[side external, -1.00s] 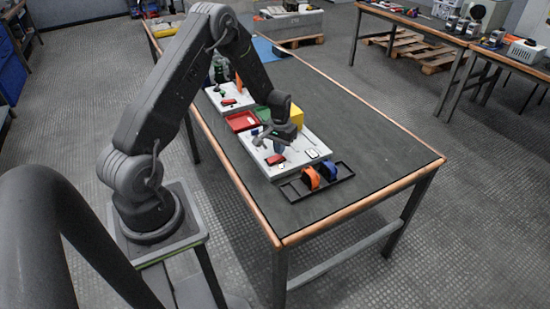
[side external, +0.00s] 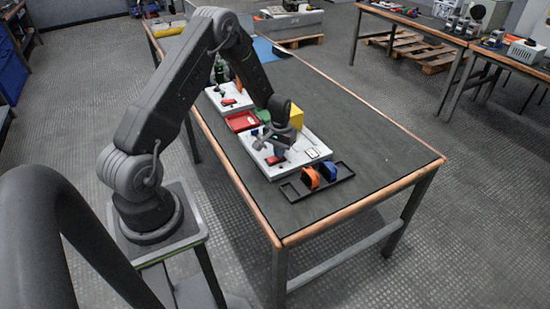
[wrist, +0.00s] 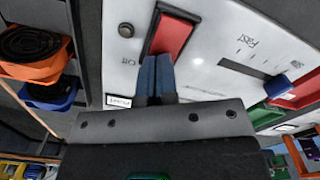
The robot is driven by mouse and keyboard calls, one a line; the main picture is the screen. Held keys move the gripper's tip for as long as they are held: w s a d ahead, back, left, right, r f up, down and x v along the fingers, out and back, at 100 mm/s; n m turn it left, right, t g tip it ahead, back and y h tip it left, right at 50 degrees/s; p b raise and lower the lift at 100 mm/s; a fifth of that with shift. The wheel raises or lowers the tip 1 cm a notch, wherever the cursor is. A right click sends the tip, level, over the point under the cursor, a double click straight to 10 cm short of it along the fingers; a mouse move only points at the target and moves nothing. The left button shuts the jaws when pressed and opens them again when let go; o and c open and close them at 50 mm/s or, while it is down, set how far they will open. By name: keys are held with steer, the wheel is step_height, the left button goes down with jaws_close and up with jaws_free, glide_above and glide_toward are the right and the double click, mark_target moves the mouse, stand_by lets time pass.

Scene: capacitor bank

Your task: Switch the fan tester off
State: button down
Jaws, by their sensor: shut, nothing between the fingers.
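A pale panel (side external: 312,143) lies flat on the near part of the table. In the wrist view its surface (wrist: 215,62) carries a red rocker switch (wrist: 173,36) in a dark frame, with the word "Off" beside it. A slider with a blue knob (wrist: 277,86) sits to the right, near the word "Fast". My gripper (wrist: 156,60) is shut and empty. Its blue fingertips are at the lower end of the red rocker and hide part of it; I cannot tell whether they touch. The small label plate (wrist: 118,101) is not readable to me.
A red tray (side external: 241,121), a yellow box (side external: 296,116) and another panel (side external: 229,98) lie farther back. The table's right side is clear.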

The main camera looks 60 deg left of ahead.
steer(key=shift+f, duration=0.15)
steer(key=shift+r, duration=3.55)
